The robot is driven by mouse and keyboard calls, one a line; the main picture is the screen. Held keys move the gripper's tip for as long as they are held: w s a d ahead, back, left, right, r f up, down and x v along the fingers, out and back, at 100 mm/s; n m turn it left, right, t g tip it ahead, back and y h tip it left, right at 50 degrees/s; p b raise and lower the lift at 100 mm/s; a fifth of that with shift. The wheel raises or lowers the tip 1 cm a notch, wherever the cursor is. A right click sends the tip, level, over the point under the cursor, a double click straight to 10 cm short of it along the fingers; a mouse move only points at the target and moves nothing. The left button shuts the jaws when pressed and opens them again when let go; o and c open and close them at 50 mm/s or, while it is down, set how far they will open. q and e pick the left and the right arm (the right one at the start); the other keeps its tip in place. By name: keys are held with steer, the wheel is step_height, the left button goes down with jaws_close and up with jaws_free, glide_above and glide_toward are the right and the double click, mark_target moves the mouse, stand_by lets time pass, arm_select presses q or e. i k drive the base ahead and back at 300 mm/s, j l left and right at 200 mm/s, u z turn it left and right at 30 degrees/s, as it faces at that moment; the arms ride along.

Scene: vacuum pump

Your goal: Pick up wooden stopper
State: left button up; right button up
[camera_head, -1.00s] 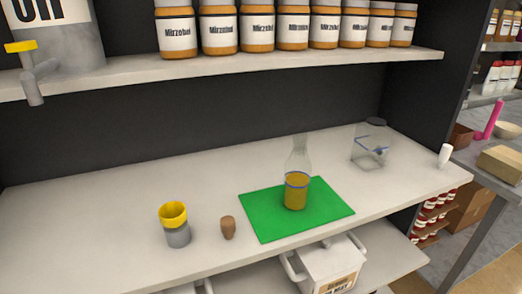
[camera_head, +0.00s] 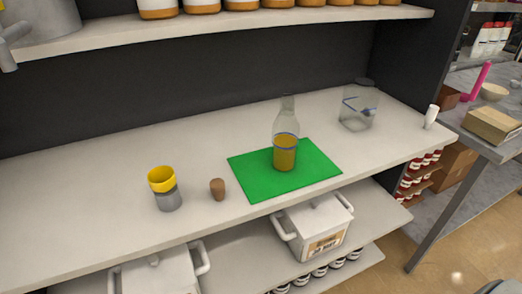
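The wooden stopper (camera_head: 217,189) is a small brown tapered piece standing on the white shelf top (camera_head: 80,205). It stands between a yellow and grey cup (camera_head: 165,188) on its left and a green mat (camera_head: 250,184) on its right, apart from both. Neither of my grippers shows in the head view.
A clear container with a dark lid (camera_head: 357,107) stands at the back right, with a small white object (camera_head: 431,117) near the right end. A shelf with jars (camera_head: 240,31) hangs above. White lidded boxes (camera_head: 316,228) sit below. The left of the shelf top is clear.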

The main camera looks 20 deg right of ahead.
mark_target(218, 188)
steer(key=k+l+u, duration=0.15)
steer(key=l+u, duration=0.15)
steer(key=l, duration=0.2)
steer(key=k+l+u, duration=0.25)
steer(key=l, duration=0.2)
steer(key=k+l+u, duration=0.6)
steer(key=l, duration=0.15)
steer(key=i, duration=0.05)
